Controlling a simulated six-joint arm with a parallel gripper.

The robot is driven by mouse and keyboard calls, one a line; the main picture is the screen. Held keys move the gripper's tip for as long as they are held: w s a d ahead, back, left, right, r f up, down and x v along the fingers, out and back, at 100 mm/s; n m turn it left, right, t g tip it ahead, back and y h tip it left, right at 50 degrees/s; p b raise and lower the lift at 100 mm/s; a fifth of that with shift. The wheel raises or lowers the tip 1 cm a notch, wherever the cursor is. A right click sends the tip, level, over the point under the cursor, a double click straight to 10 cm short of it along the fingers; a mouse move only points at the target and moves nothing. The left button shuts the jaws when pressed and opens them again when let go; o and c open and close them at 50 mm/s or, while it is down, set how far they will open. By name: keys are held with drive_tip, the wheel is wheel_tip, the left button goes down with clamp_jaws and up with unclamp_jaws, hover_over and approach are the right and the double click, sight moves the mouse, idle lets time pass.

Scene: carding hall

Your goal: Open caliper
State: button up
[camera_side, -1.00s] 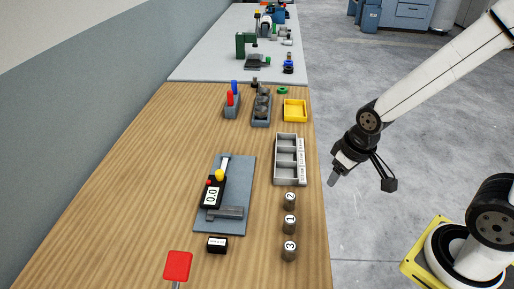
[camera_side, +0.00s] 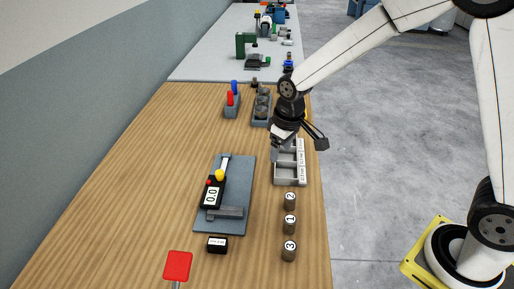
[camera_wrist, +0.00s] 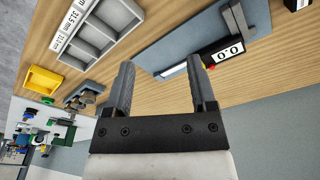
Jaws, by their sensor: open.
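The caliper (camera_side: 211,194) lies on a blue-grey mat (camera_side: 239,180) on the wooden bench. Its black display reads 0.0, with a yellow and a red knob by it. The caliper display also shows at the upper right of the wrist view (camera_wrist: 228,52). My gripper (camera_side: 275,152) is above the far end of the grey compartment tray, to the right of and beyond the caliper. In the wrist view my gripper (camera_wrist: 160,80) has its two fingers apart with nothing between them. It is not touching the caliper.
A grey compartment tray (camera_side: 277,171) stands by the right bench edge, partly hidden by my gripper. Numbered cylinders (camera_side: 290,222) stand nearer. A small black label block (camera_side: 217,245) and a red square sign (camera_side: 178,265) are in front. A yellow tray (camera_wrist: 42,80) shows in the wrist view.

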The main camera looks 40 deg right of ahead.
drive_tip(key=w+a+f+n, duration=0.2)
drive_tip(key=w+a, duration=0.3)
drive_tip(key=w, duration=0.3)
drive_tip(key=n+g, duration=0.1)
drive_tip(key=g, duration=0.1)
hover_over(219, 171)
drive_tip(key=shift+s+d+f, duration=0.15)
drive_tip(key=shift+s+f, duration=0.05)
drive_tip(key=shift+f, duration=0.2)
drive_tip(key=shift+s+d+f, duration=0.15)
drive_tip(key=shift+f, duration=0.25)
drive_tip(key=shift+w+a+f+n, duration=0.15)
drive_tip(key=shift+w+a+n, duration=0.15)
drive_tip(key=shift+a, duration=0.05)
drive_tip(key=shift+f, duration=3.95)
clamp_jaws()
drive_tip(key=shift+r, duration=0.1)
